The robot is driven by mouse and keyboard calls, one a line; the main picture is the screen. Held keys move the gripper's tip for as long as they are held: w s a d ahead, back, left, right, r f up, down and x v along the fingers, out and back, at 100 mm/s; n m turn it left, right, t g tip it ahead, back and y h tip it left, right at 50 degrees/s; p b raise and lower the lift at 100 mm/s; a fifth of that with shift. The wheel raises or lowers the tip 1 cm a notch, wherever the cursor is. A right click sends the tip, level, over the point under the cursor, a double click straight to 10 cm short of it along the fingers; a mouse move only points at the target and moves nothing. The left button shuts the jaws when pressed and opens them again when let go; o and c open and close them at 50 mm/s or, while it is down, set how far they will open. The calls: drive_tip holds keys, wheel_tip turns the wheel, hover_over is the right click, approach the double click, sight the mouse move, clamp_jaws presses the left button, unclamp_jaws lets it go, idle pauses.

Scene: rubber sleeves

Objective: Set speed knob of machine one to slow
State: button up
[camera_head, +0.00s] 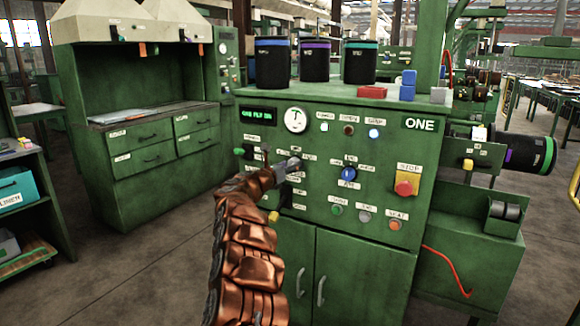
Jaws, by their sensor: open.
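Machine one is the green cabinet with the "ONE" sign (420,124) on its front panel. My copper-coloured arm reaches up from the bottom, and my gripper (291,164) is at the left-middle of the panel, open. It covers part of a control there, with small white labels around it; whether it touches this control I cannot tell. A blue knob (348,173) with labels around it sits to the right, clear of my gripper. The labels are too small to read, so which knob sets speed is unclear.
A round gauge (296,120) and a green display (258,115) are above my gripper. A red stop button (404,187) is at the right. Three dark rolls (314,62), a red block (371,92) and blue blocks (407,90) stand on top.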

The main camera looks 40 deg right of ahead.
drive_tip(key=shift+c, duration=0.4)
drive_tip(key=c, duration=1.1)
drive_tip(key=n+t+p, duration=0.1)
drive_tip(key=n+p, duration=0.3)
drive_tip(key=n, duration=0.6)
drive_tip(key=n+p, duration=0.4)
drive_tip(key=n, duration=0.6)
drive_tip(key=shift+s+n+t+h+p, duration=0.15)
drive_tip(key=shift+n+t+h+p, duration=0.15)
drive_tip(key=shift+n+t, duration=0.1)
drive_tip(key=shift+n, duration=0.3)
